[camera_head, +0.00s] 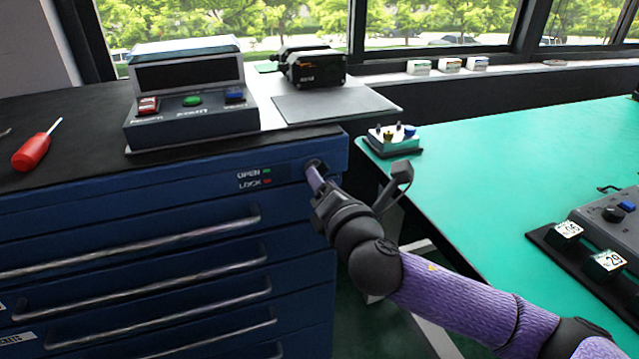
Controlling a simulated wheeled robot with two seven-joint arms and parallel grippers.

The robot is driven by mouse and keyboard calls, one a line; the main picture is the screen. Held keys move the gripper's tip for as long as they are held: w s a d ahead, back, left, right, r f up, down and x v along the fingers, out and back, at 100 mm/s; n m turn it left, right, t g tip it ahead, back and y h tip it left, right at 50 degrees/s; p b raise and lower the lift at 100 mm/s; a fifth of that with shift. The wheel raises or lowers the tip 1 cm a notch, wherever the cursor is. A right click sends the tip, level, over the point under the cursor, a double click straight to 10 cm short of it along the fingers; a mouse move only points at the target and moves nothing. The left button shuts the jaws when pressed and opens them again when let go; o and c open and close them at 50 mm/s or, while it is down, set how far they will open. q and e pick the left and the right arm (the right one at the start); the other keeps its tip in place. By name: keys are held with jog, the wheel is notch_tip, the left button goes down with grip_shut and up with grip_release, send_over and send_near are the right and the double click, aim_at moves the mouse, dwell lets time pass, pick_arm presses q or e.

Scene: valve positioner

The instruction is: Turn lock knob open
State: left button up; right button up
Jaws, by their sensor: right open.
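The lock knob (313,164) is a small dark round part at the upper right corner of the blue drawer cabinet's front (130,200). Which way the knob points is hidden. My left gripper is out of view.
On the cabinet top are a control box with coloured buttons (192,103), a red screwdriver (33,152) and a black device (313,68). A green-topped table (500,150) stands at the right, holding a small fitting block (393,138) and a grey device (610,220).

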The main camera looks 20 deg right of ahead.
jog(key=shift+w, duration=0.9)
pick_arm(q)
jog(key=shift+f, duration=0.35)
pick_arm(e)
grip_shut()
